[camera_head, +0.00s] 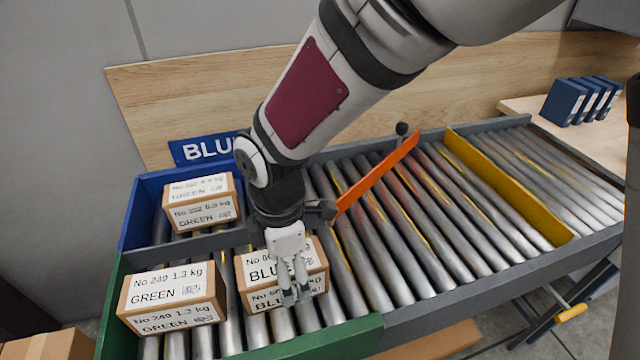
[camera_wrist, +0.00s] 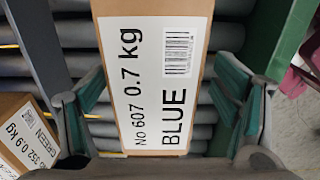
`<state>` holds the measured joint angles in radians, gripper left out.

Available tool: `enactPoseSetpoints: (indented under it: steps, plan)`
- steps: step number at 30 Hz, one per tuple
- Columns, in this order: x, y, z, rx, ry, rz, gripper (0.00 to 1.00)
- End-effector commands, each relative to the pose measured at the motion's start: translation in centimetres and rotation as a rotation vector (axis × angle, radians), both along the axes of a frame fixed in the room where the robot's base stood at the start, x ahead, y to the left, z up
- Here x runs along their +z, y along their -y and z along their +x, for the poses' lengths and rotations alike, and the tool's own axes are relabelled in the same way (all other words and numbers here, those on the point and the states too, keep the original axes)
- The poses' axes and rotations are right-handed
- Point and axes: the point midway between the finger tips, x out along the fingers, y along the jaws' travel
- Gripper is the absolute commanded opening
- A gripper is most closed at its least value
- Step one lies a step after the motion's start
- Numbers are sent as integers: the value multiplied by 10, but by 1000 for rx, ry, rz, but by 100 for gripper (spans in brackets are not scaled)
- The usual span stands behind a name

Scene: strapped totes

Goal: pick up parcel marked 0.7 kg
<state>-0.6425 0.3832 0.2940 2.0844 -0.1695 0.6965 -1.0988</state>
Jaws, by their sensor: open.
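The parcel marked No 607 0.7 kg BLUE (camera_wrist: 154,60) is a brown box with white labels. It lies below my gripper in the wrist view, between the two teal-padded fingers. In the head view this parcel (camera_head: 319,262) sits on the rollers at the green-walled end, its label partly hidden by my gripper (camera_head: 296,296). My gripper is open and points down over the parcel; its fingers also show in the wrist view (camera_wrist: 160,98). Gaps show between the fingers and the parcel's sides in the wrist view.
A 1.3 kg GREEN parcel (camera_head: 172,298) stands close left of it. A 0.9 kg GREEN parcel (camera_head: 201,203) sits in the blue-walled section (camera_head: 143,200). A green wall (camera_head: 330,338) borders the front. An orange bar (camera_head: 378,172) and yellow divider (camera_head: 505,190) cross the conveyor.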

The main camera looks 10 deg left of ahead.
Motion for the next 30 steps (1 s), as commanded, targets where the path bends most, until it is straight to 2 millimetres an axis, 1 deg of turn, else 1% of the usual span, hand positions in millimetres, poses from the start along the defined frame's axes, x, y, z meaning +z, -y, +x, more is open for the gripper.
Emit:
enactPoseSetpoints:
  steps: [1, 4, 6, 9, 17, 18, 23, 24, 26, 27, 28, 30]
  plan:
    - [-8, -3, -1, 2, -3, -2, 82]
    - [-22, -10, -2, 3, -2, -2, 82]
    - [-32, -9, -1, 2, -2, -2, 82]
    - [-41, -9, -1, 1, -1, -2, 82]
    - [-43, -9, 0, 0, 1, 1, 82]
    - [-43, -9, 0, 0, 1, 1, 79]
    - [-43, -9, -1, 0, 1, 1, 43]
    - [-43, -9, -1, 0, 1, 1, 34]
    - [-43, -9, -1, 0, 1, 1, 20]
    - [-43, -9, -1, 0, 1, 1, 11]
    - [-43, -9, -1, 0, 1, 1, 9]
    - [-42, -10, 0, 0, 1, 2, 8]
